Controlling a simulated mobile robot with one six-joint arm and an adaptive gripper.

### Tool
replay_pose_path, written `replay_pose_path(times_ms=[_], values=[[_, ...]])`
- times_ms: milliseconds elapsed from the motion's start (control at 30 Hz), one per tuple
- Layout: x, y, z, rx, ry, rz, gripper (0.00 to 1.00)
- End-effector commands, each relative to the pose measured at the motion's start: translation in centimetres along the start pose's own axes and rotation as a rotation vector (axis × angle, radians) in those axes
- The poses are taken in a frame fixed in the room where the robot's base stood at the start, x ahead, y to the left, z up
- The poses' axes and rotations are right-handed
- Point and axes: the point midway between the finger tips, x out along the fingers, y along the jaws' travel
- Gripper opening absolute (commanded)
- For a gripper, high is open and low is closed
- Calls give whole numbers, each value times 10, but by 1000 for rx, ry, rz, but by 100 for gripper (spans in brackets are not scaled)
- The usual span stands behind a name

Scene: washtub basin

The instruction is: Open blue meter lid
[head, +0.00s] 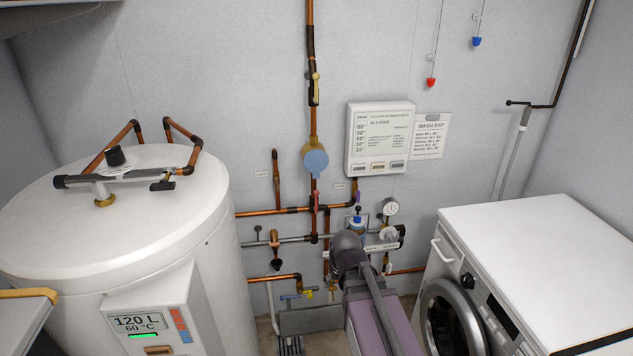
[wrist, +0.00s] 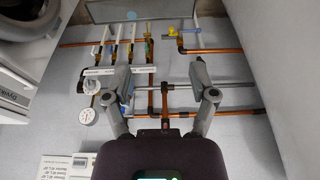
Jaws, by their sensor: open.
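A round light-blue meter lid (head: 315,162) sits shut on a brass fitting on the vertical copper pipe, in the middle of the head view. I cannot make it out in the wrist view. A smaller blue fitting (head: 357,226) with a dark top sits lower on the pipework, right behind my arm's end. A blue part (wrist: 128,92) also shows beside the left finger in the wrist view. My gripper (wrist: 161,78) is open and empty, its fingers spread before the pipes. In the head view my wrist is below and right of the round lid, and hides the fingers.
Copper pipes (head: 270,212) and gauges (head: 390,207) crowd the wall. A white boiler (head: 210,240) stands left and a washing machine (head: 540,245) right. A control box (head: 378,140) hangs right of the lid.

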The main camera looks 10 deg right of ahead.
Motion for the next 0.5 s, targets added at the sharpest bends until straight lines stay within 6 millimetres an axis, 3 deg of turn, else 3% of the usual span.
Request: replay_pose_path(times_ms=[33,200,500], values=[[16,0,-15,0,59,0,74],[40,0,-68,0,284,0,74],[58,1,-156,1,690,1,74]])
